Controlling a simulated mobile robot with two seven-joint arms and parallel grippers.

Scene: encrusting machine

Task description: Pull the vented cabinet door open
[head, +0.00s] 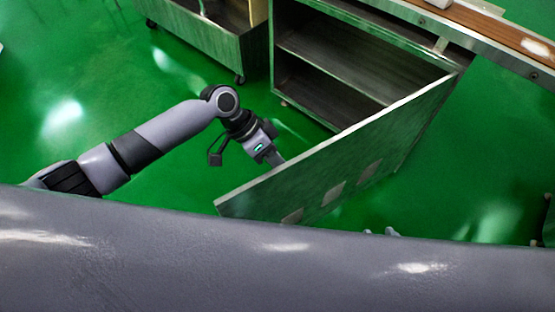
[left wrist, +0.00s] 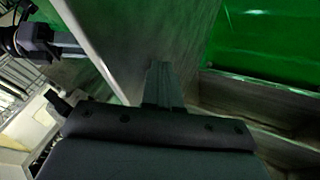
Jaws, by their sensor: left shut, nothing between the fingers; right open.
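The vented cabinet door (head: 340,160) stands swung wide open from the metal cabinet (head: 300,45), with several pale vent patches on its outer face. My left gripper (head: 279,162) is shut and empty at the inner side of the door, near its free end. In the left wrist view, the shut fingers (left wrist: 163,85) are close to the door's inner face (left wrist: 125,40); I cannot tell whether they touch. My right gripper (head: 382,232) shows only as small fingertips, apart, beyond the outer side of the door; the rest is hidden by my own grey arm.
The cabinet interior shows a shelf (head: 330,72) and looks empty. A wheeled metal unit (head: 215,45) stands to the left of the cabinet. A wood-topped counter edge (head: 490,30) runs at the upper right. Green floor (head: 120,90) is clear around the left arm.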

